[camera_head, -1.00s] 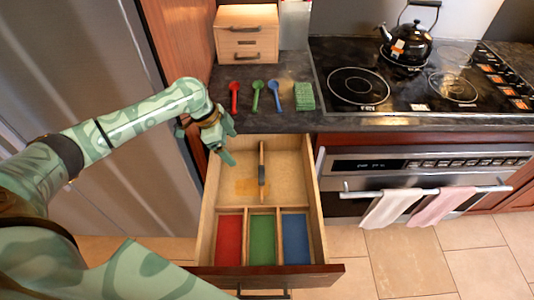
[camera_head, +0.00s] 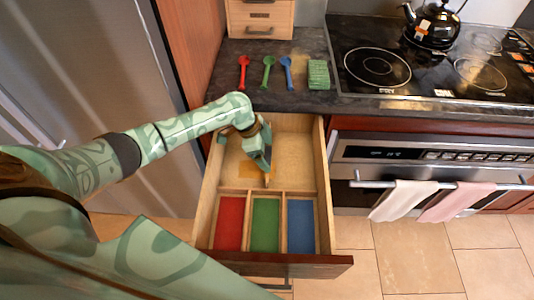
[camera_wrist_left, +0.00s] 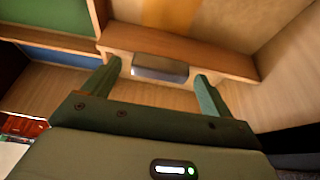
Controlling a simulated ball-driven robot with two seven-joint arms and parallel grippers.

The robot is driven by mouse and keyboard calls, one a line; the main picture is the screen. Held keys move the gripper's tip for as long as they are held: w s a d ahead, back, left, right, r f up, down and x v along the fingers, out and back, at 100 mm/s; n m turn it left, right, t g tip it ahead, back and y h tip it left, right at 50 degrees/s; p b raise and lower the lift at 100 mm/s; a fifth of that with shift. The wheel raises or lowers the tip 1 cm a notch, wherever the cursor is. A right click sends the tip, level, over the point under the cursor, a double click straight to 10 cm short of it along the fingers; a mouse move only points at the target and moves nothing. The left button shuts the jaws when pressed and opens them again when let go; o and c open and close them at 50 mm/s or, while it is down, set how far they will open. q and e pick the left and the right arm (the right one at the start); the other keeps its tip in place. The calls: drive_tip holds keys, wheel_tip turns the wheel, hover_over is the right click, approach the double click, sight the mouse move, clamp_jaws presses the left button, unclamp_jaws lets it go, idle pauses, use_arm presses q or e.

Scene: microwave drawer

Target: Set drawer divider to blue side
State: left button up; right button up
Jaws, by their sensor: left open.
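The open drawer (camera_head: 207,190) has a red section (camera_head: 229,225), a green section (camera_head: 265,225) and a blue section (camera_head: 300,225) at its front. The wooden divider (camera_head: 267,182) stands in the back part, near the middle; in the head view my arm hides most of it. In the left wrist view the divider (camera_wrist_left: 205,52) carries a dark grey handle (camera_wrist_left: 160,68). My left gripper (camera_head: 264,165) is down in the drawer at the divider. In the wrist view its open fingers (camera_wrist_left: 160,80) lie on either side of the handle, with gaps visible. My right gripper is not in view.
Red (camera_head: 243,72), green (camera_head: 268,72) and blue (camera_head: 287,72) spoons and a green sponge (camera_head: 319,74) lie on the counter behind. An oven (camera_head: 425,175) with towels stands right of the drawer. The drawer's right back area is clear.

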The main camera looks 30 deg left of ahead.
use_arm(q)
drive_tip(key=shift+d+f, duration=0.1)
drive_tip(key=shift+f, duration=0.15)
drive_tip(key=shift+r, duration=0.1)
drive_tip(key=c, duration=1.4)
drive_tip(key=w+d, duration=0.1)
drive_tip(key=d, duration=0.2)
drive_tip(key=w+d, duration=0.2)
drive_tip(key=d, duration=0.1)
drive_tip(key=w+d, duration=0.1)
drive_tip(key=d, duration=0.2)
drive_tip(key=shift+w, duration=0.2)
drive_tip(key=shift+d, duration=0.2)
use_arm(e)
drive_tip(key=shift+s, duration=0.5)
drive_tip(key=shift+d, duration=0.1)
